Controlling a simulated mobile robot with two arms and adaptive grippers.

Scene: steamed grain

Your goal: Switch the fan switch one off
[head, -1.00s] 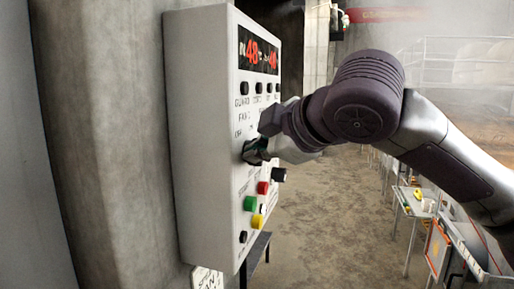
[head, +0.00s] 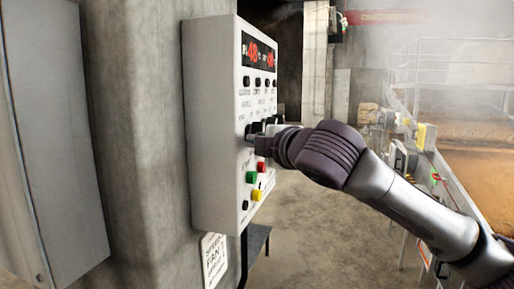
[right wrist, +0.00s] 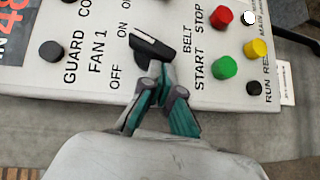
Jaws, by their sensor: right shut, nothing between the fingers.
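The fan switch one is a black lever knob (right wrist: 152,46) on the white control panel (head: 212,130), with "FAN 1", "OFF" and "ON" lettering beside it in the right wrist view. The lever lies aslant; I cannot tell whether it stands at on or off. My right gripper (right wrist: 160,76), with teal fingers, is shut and empty. Its tips are right at the lever's lower edge, seemingly touching it. In the head view the right gripper (head: 252,136) is against the panel front, and its wrist hides part of the knob row. My left gripper is out of view.
Green (right wrist: 224,67), red (right wrist: 221,16) and yellow (right wrist: 255,49) buttons sit close to the right of the switch in the wrist view. A black guard button (right wrist: 50,51) lies left. The panel hangs on a concrete pillar (head: 135,130). Open floor (head: 310,230) lies right.

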